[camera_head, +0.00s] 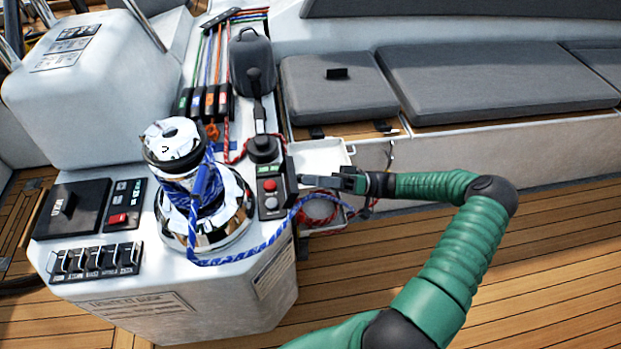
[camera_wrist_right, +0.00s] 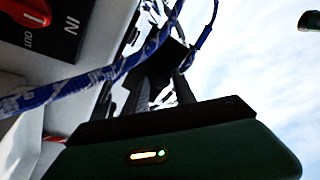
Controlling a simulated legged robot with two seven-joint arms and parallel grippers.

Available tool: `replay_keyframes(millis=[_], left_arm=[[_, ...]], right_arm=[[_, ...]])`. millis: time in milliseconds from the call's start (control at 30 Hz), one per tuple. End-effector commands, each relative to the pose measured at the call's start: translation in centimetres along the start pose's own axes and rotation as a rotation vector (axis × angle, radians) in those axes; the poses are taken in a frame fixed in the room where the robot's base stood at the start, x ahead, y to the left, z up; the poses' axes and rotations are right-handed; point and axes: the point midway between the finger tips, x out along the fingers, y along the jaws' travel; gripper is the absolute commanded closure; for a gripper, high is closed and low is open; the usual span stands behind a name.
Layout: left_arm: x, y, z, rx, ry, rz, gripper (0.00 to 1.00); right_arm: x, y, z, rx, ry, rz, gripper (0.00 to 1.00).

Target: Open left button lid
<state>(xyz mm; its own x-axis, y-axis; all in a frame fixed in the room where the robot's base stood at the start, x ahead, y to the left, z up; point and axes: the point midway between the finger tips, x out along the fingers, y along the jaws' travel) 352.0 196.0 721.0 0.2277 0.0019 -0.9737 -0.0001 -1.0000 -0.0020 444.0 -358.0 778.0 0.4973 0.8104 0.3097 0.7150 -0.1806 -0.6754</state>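My right gripper (camera_head: 318,180) comes in from the right beside the small black button panel (camera_head: 270,204). The panel has a red button, a white button and a green label. A round black cap (camera_head: 263,149) sits at its far end; I cannot tell whether this is the left button lid. An upright black piece (camera_head: 291,170) stands at the panel's right edge, close to my fingertips. In the right wrist view my fingers (camera_wrist_right: 160,88) are apart, with a dark block (camera_wrist_right: 168,55) near their tips. Contact is unclear. My left gripper is not in view.
A chrome winch (camera_head: 235,205) with blue rope stands left of the panel. The rope (camera_head: 250,252) loops beneath my gripper. An open white compartment (camera_head: 322,155) with red rope is behind it. A red switch (camera_head: 118,218) is farther left. Wooden deck is clear at right.

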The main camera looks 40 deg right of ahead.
Motion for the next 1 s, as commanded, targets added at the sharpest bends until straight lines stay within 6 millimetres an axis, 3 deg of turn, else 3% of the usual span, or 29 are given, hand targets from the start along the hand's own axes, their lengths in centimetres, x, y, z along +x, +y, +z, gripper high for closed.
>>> replay_keyframes(millis=[167,267,700,833,1000], left_arm=[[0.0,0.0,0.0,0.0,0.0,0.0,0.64],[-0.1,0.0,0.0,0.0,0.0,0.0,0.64],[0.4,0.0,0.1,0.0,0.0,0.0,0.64],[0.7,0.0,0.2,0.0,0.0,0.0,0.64],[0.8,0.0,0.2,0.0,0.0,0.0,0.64]], right_arm=[[-0.3,-0.1,-0.1,-0.002,0.003,-0.001,0.68],[-1.6,0.0,-0.2,-0.003,0.005,0.001,0.68],[-13.8,0.4,0.1,-0.001,0.003,0.002,0.68],[-16.0,0.4,0.1,0.0,0.002,0.002,0.68],[-17.0,0.2,0.1,0.002,0.0,0.001,0.68]])
